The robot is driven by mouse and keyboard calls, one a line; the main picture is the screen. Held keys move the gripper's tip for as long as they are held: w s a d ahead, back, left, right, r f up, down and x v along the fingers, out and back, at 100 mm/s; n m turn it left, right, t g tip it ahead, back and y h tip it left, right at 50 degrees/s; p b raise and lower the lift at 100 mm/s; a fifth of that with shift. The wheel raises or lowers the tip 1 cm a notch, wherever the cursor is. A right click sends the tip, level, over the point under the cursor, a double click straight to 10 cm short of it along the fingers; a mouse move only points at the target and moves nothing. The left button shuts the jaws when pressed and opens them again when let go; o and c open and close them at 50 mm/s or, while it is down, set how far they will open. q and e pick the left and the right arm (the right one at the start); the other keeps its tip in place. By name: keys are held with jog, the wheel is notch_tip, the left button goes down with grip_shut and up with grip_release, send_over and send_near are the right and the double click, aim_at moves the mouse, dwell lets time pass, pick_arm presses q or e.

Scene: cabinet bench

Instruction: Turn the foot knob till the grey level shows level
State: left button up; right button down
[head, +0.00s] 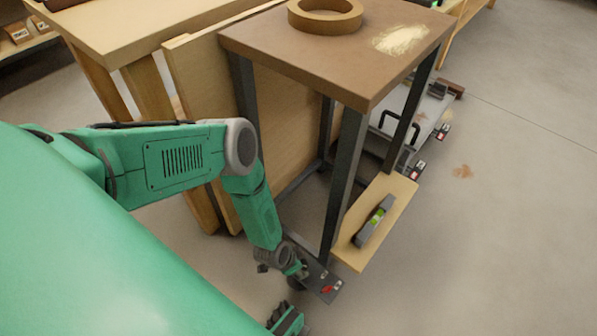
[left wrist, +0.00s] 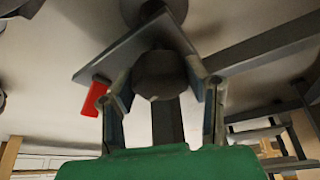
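The grey level (head: 374,222) with a yellow-green vial lies on a pale wooden board low beside the bench frame. Its bubble is too small to read. My left gripper (head: 296,271) is down by the near foot of the bench, at a dark plate with a red tab (head: 327,289). In the left wrist view, the dark round foot knob (left wrist: 160,76) sits between the two fingers of my left gripper (left wrist: 160,85), below the plate (left wrist: 138,48). The fingers stand apart on both sides of the knob, with narrow gaps visible.
The brown bench top (head: 300,58) carries a ring (head: 325,14) and a pale dusty patch. Dark metal legs (head: 344,185) stand close beside my left arm. A wooden panel (head: 280,120) leans behind them. The floor to the right is mostly clear.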

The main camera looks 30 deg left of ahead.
pick_arm(q)
jog(key=shift+w+d+r+y, duration=0.3)
jog(key=shift+a+f+n, duration=0.1)
jog(key=shift+a+n, duration=0.15)
jog(key=shift+n, duration=0.85)
jog(key=shift+n+y, duration=0.3)
jog(key=shift+n, duration=0.1)
jog(key=n, duration=0.1)
jog(key=n+y, duration=0.1)
jog(key=n, duration=0.1)
jog(key=shift+w+d+n+t+y, duration=0.1)
jog(key=shift+d+n+t+y, duration=0.05)
jog(key=shift+n+t+y, duration=0.15)
jog(key=n+y, duration=0.1)
jog(key=n, duration=0.2)
jog(key=shift+n+g+y, duration=0.4)
jog(key=shift+n+y, duration=0.2)
jog(key=shift+n, duration=0.9)
pick_arm(e)
jog(key=shift+d+f, duration=0.25)
jog(key=shift+d, duration=0.35)
